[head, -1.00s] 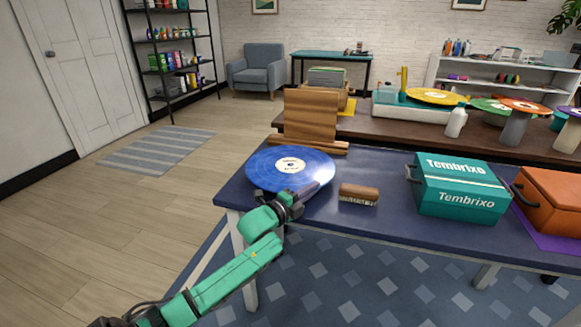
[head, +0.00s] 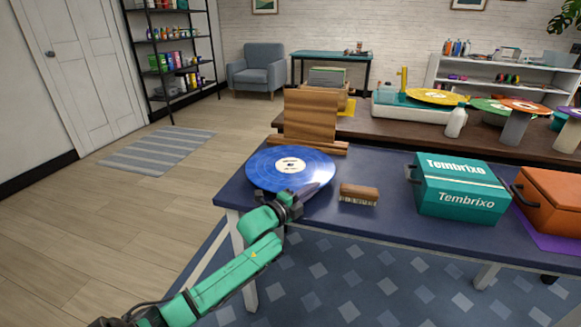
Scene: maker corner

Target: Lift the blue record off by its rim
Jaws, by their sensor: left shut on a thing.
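The blue record (head: 268,168) with a cream label lies about flat at the left end of the dark blue table. My left gripper (head: 303,191) is at the record's near right rim and is shut on it. The fingers cover a small part of that rim. I cannot tell from this view whether the record is clear of what is under it. My right gripper is not in view.
A wooden stand (head: 311,118) is just behind the record. A wooden brush (head: 359,194) lies to the right of the gripper. A teal box (head: 458,190) and an orange box (head: 550,200) stand farther right. A white bottle (head: 456,121) stands on the brown table behind.

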